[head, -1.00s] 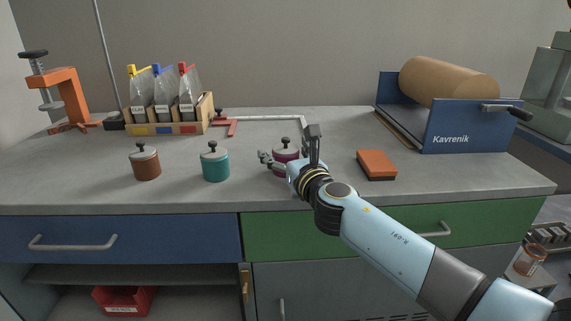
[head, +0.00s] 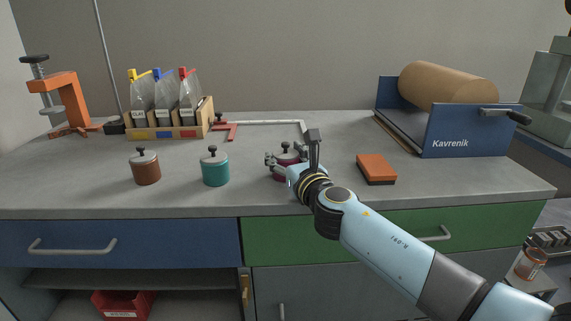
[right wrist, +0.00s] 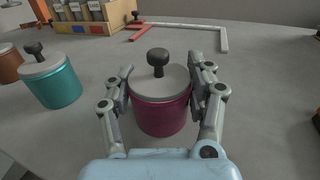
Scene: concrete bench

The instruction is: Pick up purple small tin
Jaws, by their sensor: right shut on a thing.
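The purple small tin (right wrist: 160,112) has a grey lid with a black knob. In the right wrist view it stands upright on the bench between the two fingers of my right gripper (right wrist: 161,88). The fingers touch its sides, one on the left and one on the right. In the head view my right gripper (head: 292,161) is shut on the purple tin (head: 281,175), which is largely hidden behind the gripper. My left gripper is in neither view.
A teal tin (head: 215,170) and a brown tin (head: 145,169) stand to the left. An orange block (head: 376,168) lies to the right. An orange clamp (head: 67,95) stands far left.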

